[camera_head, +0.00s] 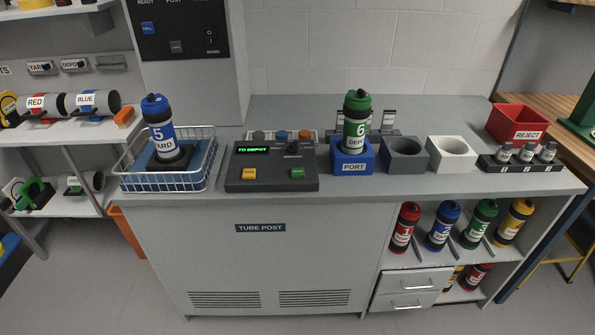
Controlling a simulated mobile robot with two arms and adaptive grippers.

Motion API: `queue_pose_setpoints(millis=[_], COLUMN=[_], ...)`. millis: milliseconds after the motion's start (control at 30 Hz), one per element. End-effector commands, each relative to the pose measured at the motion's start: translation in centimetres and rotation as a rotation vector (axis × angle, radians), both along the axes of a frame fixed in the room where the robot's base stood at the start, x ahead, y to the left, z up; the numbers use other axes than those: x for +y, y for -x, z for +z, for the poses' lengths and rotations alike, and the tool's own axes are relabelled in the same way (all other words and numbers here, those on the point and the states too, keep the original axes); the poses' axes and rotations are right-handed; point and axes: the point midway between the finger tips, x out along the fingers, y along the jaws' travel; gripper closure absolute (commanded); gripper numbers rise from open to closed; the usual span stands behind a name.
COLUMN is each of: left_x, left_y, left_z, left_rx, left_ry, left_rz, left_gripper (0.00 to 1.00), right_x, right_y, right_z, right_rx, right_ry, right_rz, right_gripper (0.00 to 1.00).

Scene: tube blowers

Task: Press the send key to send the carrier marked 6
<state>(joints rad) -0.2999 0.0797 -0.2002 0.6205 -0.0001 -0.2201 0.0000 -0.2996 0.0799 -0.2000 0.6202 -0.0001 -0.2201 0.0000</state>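The carrier marked 6 (356,122) is green and black with a white label reading DEPOT in part. It stands upright in the blue holder labelled PORT (353,167) on the counter. Left of it is a dark control box (271,178) whose green display (261,150) reads TO DEPOT. The box has a yellow key (249,174) at front left and a green key (297,173) at front right; their markings are too small to read. Neither of my grippers shows in the head view.
A blue carrier marked 5 (158,128) stands in a white wire basket (165,181) at left. Grey (404,154) and white (451,154) holders stand right of the port, then small dark-topped items and a red REJECT bin (517,123). Several carriers fill the shelf below. The counter's front edge is clear.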

Motion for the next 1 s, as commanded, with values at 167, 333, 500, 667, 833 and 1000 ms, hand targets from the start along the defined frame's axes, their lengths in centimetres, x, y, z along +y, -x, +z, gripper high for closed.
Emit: queue_pose_setpoints(millis=[167, 333, 500, 667, 833, 1000], left_x=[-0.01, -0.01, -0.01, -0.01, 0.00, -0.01], left_y=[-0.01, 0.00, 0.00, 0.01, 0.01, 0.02], left_z=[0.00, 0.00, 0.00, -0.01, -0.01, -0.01], left_rx=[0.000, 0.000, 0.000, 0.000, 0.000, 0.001], left_ry=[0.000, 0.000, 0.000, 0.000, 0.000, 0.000], left_rz=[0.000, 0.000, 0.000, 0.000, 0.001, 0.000], left_gripper=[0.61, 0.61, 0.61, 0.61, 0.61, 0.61], right_x=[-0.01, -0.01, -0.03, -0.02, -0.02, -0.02], right_y=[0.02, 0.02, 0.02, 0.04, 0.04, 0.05], right_z=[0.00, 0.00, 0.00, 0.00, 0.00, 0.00], right_rx=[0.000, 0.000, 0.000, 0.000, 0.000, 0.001], right_ry=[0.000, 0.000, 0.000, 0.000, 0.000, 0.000], right_rz=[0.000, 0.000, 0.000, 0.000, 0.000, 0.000], right_gripper=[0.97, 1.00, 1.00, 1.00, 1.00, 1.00])
